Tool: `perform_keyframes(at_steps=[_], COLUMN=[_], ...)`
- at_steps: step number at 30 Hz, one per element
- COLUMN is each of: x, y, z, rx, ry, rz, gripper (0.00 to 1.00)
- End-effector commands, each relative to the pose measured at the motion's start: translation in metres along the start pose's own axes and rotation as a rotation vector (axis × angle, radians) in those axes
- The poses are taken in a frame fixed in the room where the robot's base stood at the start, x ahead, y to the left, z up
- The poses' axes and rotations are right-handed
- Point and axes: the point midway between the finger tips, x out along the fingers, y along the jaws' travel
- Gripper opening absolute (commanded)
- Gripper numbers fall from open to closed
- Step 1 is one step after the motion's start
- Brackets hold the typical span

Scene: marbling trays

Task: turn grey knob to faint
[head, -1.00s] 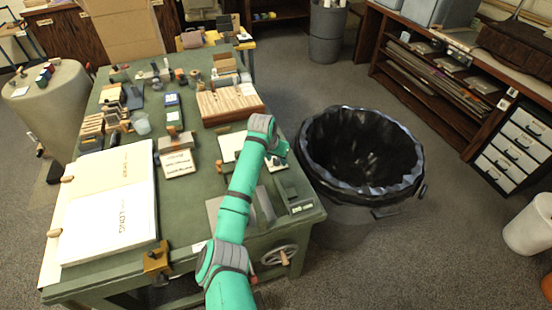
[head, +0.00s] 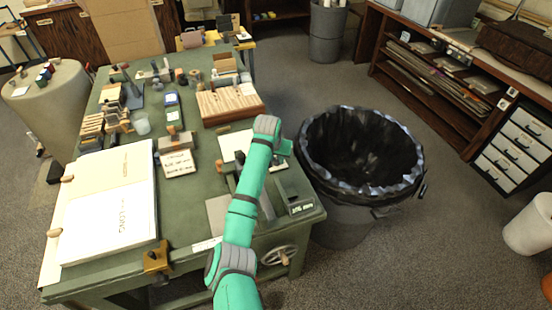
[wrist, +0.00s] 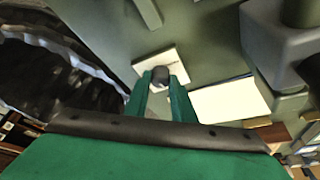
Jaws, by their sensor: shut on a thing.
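In the wrist view a small dark grey knob (wrist: 160,74) stands on a white square plate (wrist: 170,56) on the green bench. My gripper (wrist: 160,84) is shut on the knob, one green finger on each side of it. Any marks on the plate, including a faint setting, are too small to read, so I cannot tell where the knob points. In the head view my gripper (head: 284,148) is over the right side of the bench, and my arm hides the knob.
A bin (head: 343,225) with a black liner stands close to the right of the green bench (head: 200,145). A white card (wrist: 228,101) lies near the knob plate. A wooden block (head: 230,103) and an open book (head: 110,200) lie on the bench.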

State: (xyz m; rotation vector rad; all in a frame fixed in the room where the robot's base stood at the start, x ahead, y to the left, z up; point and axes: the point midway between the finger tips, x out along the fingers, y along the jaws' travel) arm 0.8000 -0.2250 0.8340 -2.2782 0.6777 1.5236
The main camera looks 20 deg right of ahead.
Motion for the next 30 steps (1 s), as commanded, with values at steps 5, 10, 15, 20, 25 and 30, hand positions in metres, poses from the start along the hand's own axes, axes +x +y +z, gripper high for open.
perform_keyframes(at_steps=[5, 10, 15, 20, 25, 30], x=[-0.0002, 0.0001, -0.0002, -0.0001, 0.0001, 0.0001], y=[0.0042, 0.0055, 0.0065, 0.0067, 0.0067, 0.0068], z=[-0.0012, -0.0015, -0.0025, -0.0028, -0.0033, -0.0036], rx=[-0.139, -0.289, -0.436, -0.563, -0.673, -0.753], ry=[0.002, 0.002, 0.002, 0.001, 0.002, 0.002], rz=[-0.056, -0.119, -0.18, -0.232, -0.279, -0.31], gripper=[0.0, 0.0, 0.0, 0.0, 0.0, 0.0])
